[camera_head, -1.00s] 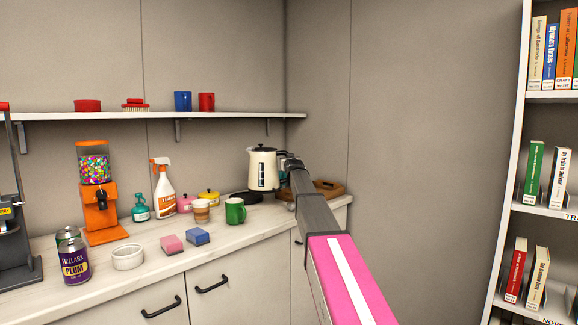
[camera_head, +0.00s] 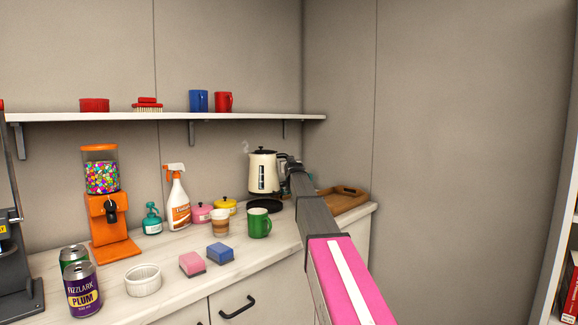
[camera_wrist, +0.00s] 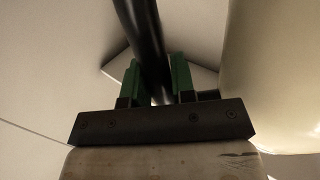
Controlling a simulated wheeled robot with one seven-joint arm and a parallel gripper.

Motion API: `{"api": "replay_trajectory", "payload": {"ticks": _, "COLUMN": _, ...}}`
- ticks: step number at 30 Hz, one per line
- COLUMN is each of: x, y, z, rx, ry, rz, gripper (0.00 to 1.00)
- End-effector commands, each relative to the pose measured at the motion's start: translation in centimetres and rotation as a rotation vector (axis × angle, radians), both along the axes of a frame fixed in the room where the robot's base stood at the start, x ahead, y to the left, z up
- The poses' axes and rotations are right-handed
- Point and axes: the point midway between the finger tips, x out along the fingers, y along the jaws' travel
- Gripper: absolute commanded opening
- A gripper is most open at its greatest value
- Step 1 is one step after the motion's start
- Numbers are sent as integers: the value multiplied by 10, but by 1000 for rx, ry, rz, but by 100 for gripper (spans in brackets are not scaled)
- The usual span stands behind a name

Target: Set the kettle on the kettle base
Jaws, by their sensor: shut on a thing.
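The kettle (camera_head: 263,174), cream with a black lid and black handle, is upright in the head view, with steam at its spout. The kettle base (camera_head: 263,208) is a flat black disc on the counter. The kettle appears over the disc, with a small gap seeming to show between them. My gripper (camera_head: 290,165) is at the kettle's right side, largely hidden by my arm. In the wrist view, its green fingers (camera_wrist: 156,80) are shut on the black handle (camera_wrist: 140,35); the cream kettle body (camera_wrist: 275,75) fills the right side.
A green mug (camera_head: 259,223) and a striped cup (camera_head: 220,222) stand in front of the base. A yellow pot (camera_head: 227,207) is to its left. A wooden tray (camera_head: 350,203) lies to the right on the counter. A wall shelf (camera_head: 165,117) runs above.

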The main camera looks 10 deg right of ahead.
Motion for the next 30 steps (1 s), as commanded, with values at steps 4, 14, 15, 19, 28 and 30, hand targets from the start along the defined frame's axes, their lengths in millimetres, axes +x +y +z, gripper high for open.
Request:
{"api": "replay_trajectory", "payload": {"ticks": 4, "x": 0, "y": 0, "z": -4, "rx": 11, "ry": -8, "rz": 0, "gripper": 0}}
{"api": "replay_trajectory", "payload": {"ticks": 14, "x": 0, "y": 0, "z": -29, "rx": 11, "ry": -7, "rz": 0, "gripper": 0}}
{"api": "replay_trajectory", "payload": {"ticks": 15, "x": 0, "y": 0, "z": -32, "rx": 11, "ry": -7, "rz": 0, "gripper": 0}}
{"api": "replay_trajectory", "payload": {"ticks": 19, "x": 0, "y": 0, "z": -41, "rx": 11, "ry": -8, "rz": 0, "gripper": 0}}
{"api": "replay_trajectory", "payload": {"ticks": 28, "x": 0, "y": 0, "z": -51, "rx": 11, "ry": -8, "rz": 0, "gripper": 0}}
{"api": "replay_trajectory", "payload": {"ticks": 30, "x": 0, "y": 0, "z": -51, "rx": 11, "ry": -8, "rz": 0, "gripper": 0}}
